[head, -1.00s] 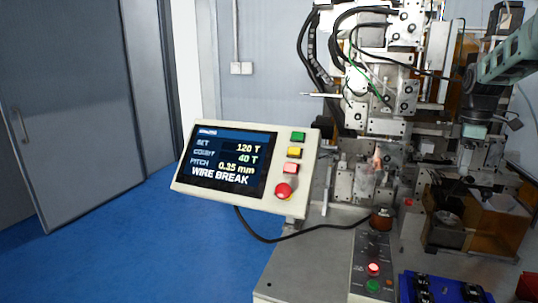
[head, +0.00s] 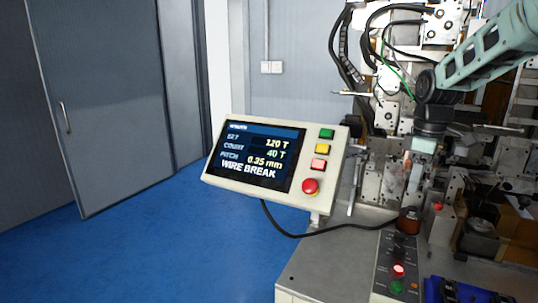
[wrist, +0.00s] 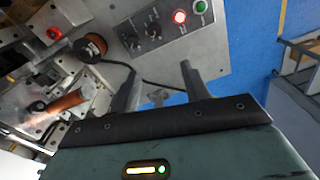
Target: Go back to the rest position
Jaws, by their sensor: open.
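My gripper (wrist: 160,85) shows in the wrist view with its two fingers apart and nothing between them. In the head view my teal arm comes in from the upper right, and its end hangs in front of the coil winder (head: 375,105). The fingertips are hard to make out there. The wrist view shows a copper-coloured coil (wrist: 66,103) on the machine at the left and a wire spool (wrist: 90,47) above it, both apart from my fingers. The spool also shows in the head view (head: 409,220).
The control screen (head: 255,155) reads WIRE BREAK, with a red stop button (head: 310,186) beside it. A button panel (head: 397,265) has a lit red lamp. A blue tray (head: 460,291) stands at the lower right. Blue floor (head: 170,240) lies open at the left, before grey doors (head: 105,100).

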